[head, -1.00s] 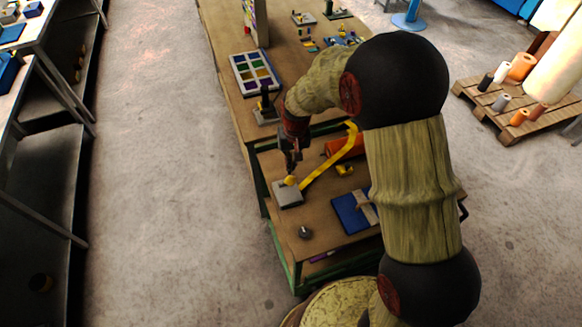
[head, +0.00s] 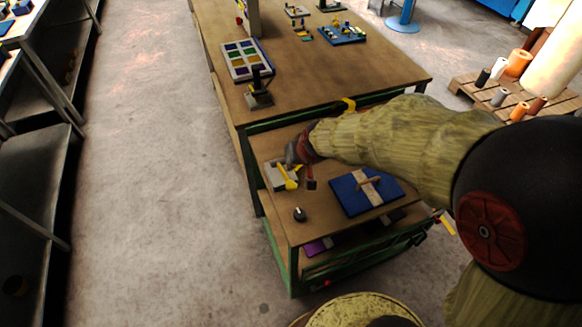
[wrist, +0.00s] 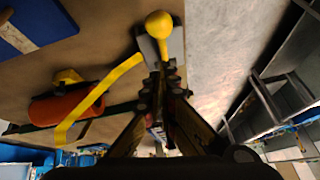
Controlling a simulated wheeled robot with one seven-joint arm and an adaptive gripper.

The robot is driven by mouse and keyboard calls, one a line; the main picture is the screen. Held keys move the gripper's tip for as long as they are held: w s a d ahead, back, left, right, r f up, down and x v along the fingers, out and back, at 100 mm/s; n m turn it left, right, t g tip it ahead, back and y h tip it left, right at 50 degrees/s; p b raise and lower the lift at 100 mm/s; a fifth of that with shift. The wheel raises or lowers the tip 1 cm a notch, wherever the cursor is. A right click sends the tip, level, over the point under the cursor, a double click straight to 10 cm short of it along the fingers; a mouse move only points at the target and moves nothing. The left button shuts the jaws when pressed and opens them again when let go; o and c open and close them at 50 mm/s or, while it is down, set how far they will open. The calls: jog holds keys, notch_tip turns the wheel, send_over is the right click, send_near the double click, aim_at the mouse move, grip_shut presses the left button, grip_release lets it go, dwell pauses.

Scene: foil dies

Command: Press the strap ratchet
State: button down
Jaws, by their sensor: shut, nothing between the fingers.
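The strap ratchet has a grey base (head: 275,183) on the cart's near top and a yellow lever with a round knob (head: 292,184). In the wrist view the knob (wrist: 159,24) stands just beyond my fingertips, over the grey plate (wrist: 176,45). A yellow strap (wrist: 95,97) runs from the base toward the lower left there; in the head view my arm hides most of it. My gripper (wrist: 163,75) is shut and empty, its tips close to the lever. I cannot tell whether they touch it. In the head view my gripper (head: 293,155) is at the base's far edge, partly hidden.
A blue pad (head: 350,197) with a pale band lies right of the ratchet, and a small dark knob (head: 299,214) in front. A red-orange roll (wrist: 65,105) lies beside the strap. A taller table (head: 310,80) with a tray of coloured cells (head: 247,60) stands behind.

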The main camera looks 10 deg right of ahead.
jog(key=shift+t, duration=0.5)
jog(key=s+f+b, duration=0.1)
jog(key=b, duration=0.1)
jog(key=s+f+b, duration=0.1)
jog(key=b, duration=0.1)
jog(key=f+b, duration=0.1)
jog(key=b, duration=0.1)
jog(key=shift+s+d+f, duration=0.2)
jog(key=shift+s+d, duration=0.1)
jog(key=shift+s, duration=0.1)
jog(key=shift+s+f+b, duration=0.3)
jog(key=shift+f+b, duration=0.15)
jog(key=shift+b, duration=0.25)
jog(key=shift+s+f, duration=0.2)
jog(key=shift+f, duration=0.05)
jog(key=w+r+p+v, duration=0.1)
jog(key=p+v, duration=0.4)
jog(key=v, duration=0.7)
jog(key=shift+w+d+r, duration=0.15)
jog(key=shift+w+d, duration=0.15)
jog(key=shift+w, duration=0.3)
